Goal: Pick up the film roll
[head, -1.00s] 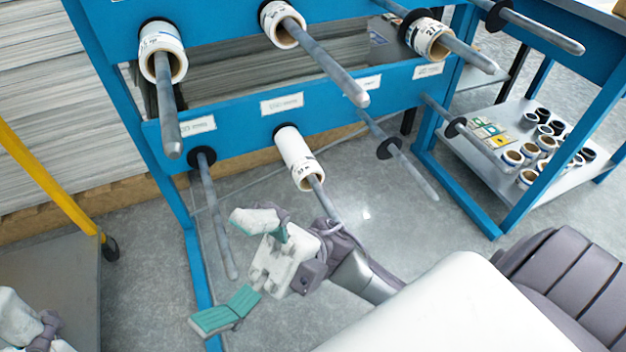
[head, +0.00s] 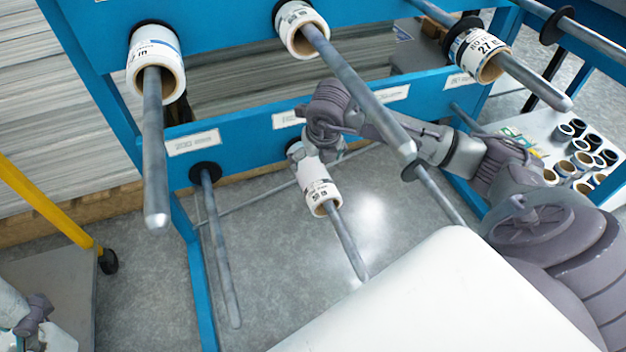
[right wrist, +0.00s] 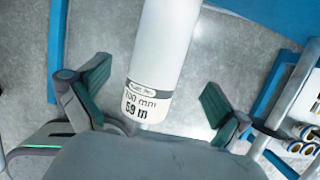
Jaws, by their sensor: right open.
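A white film roll (head: 318,185) sits on the lower middle rod of the blue rack, its open end facing me. In the right wrist view the roll (right wrist: 162,55) shows a label reading "100 mm 59 m". My right gripper (right wrist: 156,97) is open, one green-padded finger on each side of the roll's labelled end, with gaps on both sides. In the head view my right wrist hangs over the roll's rear part and hides some of it; the fingers are mostly hidden. My left gripper (head: 35,316) shows only partly at the lower left, and its fingers cannot be made out.
More rolls hang on the upper rods: left (head: 156,62), middle (head: 299,28) and right (head: 480,52). The upper middle rod (head: 360,90) juts out close to my right arm. An empty rod (head: 220,250) stands at lower left. A shelf (head: 530,125) holds several small rolls.

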